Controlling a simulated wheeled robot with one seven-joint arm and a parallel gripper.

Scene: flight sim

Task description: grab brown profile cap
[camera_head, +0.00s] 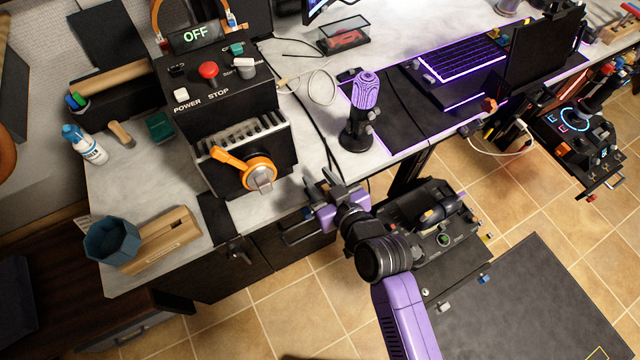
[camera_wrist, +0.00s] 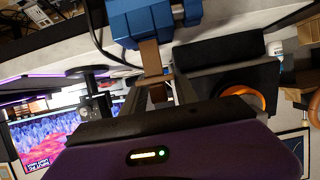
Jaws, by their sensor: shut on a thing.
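My gripper (camera_head: 308,208) is near the front edge of the grey workbench, right of the orange rotary handle (camera_head: 258,172). In the wrist view my gripper (camera_wrist: 160,88) is closed around a narrow brown piece, the brown profile cap (camera_wrist: 151,57). The cap reaches up from between the fingers towards a blue block (camera_wrist: 138,20), and I cannot tell whether the two touch. In the head view the cap is too small or hidden to make out.
A black control box (camera_head: 215,90) with a red stop button stands left of my gripper. A blue hexagonal cup (camera_head: 110,240) and a wooden block (camera_head: 165,240) are at the left front.

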